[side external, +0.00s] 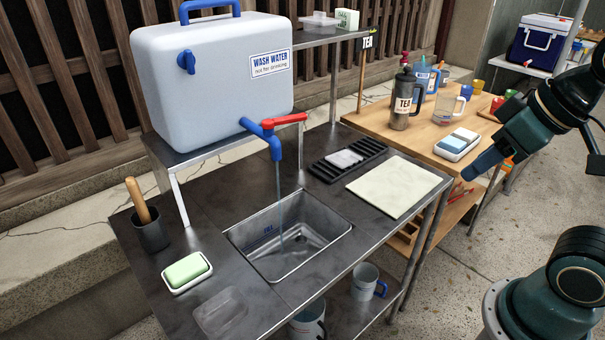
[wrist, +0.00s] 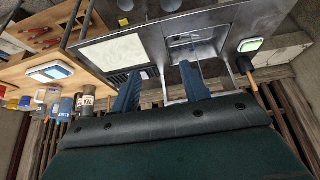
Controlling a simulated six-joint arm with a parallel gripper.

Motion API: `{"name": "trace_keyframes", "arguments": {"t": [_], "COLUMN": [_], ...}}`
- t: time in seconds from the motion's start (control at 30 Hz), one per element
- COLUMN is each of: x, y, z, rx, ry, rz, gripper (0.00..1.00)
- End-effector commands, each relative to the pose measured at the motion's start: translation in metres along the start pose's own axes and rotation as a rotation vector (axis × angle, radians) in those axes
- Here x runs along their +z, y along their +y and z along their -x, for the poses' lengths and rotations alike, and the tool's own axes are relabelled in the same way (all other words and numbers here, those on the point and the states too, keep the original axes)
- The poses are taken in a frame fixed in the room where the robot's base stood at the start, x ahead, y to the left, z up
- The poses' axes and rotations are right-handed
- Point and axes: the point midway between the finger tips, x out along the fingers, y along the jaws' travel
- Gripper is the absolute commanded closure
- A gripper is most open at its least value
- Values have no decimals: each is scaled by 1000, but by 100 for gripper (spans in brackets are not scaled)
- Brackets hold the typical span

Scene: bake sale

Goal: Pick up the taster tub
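I cannot tell for sure which thing is the taster tub. A small clear, whitish tub-like piece (side external: 343,158) lies in the black slotted rack (side external: 325,169) behind the sink. A flat clear rectangular piece (side external: 220,312) lies on the counter's front left. A clear tub (side external: 319,20) stands on the high shelf. My gripper (side external: 472,171) hangs in the air to the right of the counter, apart from all three. In the wrist view my gripper (wrist: 160,70) has its two fingers well apart, with nothing between them.
The sink (side external: 290,240) has water running in from the blue tap (side external: 276,146). A pale board (side external: 398,187) lies right of the rack. Green soap (side external: 187,271) and a brush pot (side external: 151,232) stand left. The wooden table (side external: 430,147) holds a tea flask (side external: 405,104) and cups.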

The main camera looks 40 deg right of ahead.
Motion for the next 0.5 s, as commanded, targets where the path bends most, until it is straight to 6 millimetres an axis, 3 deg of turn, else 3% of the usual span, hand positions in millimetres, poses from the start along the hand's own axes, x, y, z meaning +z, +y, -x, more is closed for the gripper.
{"name": "trace_keyframes", "arguments": {"t": [0.03,0.17,0.5], "x": [0,0,-1], "y": [0,0,0], "z": [0,0,0], "rx": [0,0,-1], "ry": [0,0,-1], "rz": [0,0,4], "gripper": [45,19,18]}}
